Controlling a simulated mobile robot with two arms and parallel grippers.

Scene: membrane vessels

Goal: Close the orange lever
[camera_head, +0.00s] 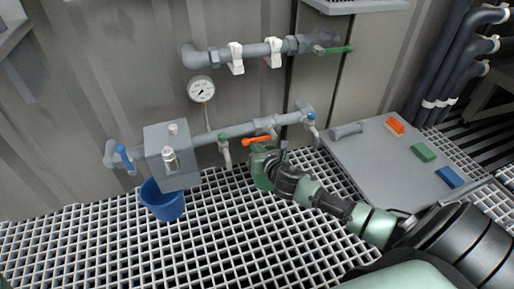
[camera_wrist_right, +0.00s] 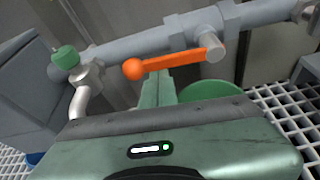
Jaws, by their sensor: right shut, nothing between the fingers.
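The orange lever (camera_head: 257,141) is on the lower grey pipe, right of the green-handled tap. In the right wrist view the orange lever (camera_wrist_right: 172,62) has a round knob at its left end and a pivot on the pipe at its right end. It lies roughly along the pipe, slightly tilted. My right gripper (camera_head: 262,158) is just below the lever. In the wrist view its green fingers (camera_wrist_right: 158,88) are together and empty, below the lever's middle; I cannot tell if they touch it. My left gripper is not in view.
A grey box (camera_head: 168,150) and a blue lever (camera_head: 124,157) are left on the same pipe. A blue bucket (camera_head: 162,203) stands beneath the box. A pressure gauge (camera_head: 201,89) is above. A grey table (camera_head: 368,160) with coloured blocks is at right. The grating floor is mostly clear.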

